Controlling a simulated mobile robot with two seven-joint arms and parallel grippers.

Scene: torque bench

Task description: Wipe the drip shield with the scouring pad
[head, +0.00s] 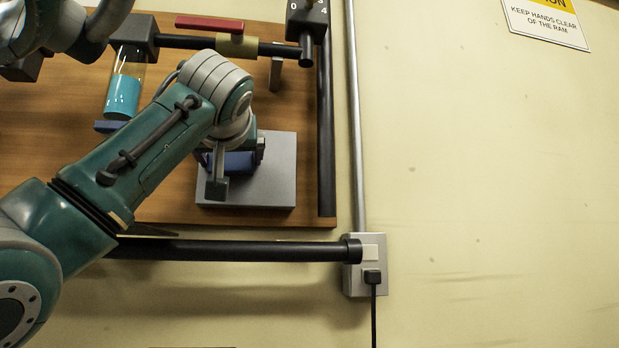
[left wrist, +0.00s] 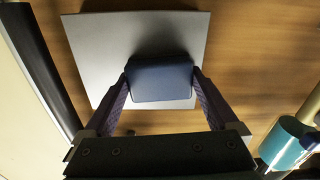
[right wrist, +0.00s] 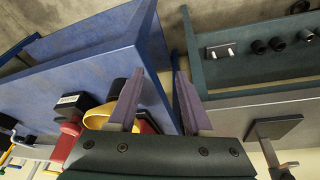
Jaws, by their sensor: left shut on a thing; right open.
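The drip shield looks to be the flat grey plate (head: 276,180) on the wooden board; it also shows in the left wrist view (left wrist: 105,50). The scouring pad is a dark blue block (left wrist: 160,78), partly hidden behind my wrist in the head view (head: 238,162). My left gripper (left wrist: 160,85) is shut on the pad, one finger on each side. The pad is in front of the shield and overlaps its middle; I cannot tell whether they touch. My right gripper (right wrist: 153,95) is open and empty, with its fingers apart.
A dark horizontal bar (head: 230,250) runs below the board. A turquoise-filled cylinder (head: 123,92) and a red-handled valve (head: 210,24) are above left. In the right wrist view, a blue panel (right wrist: 70,65) and a dark green rack (right wrist: 265,65) are near the fingers.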

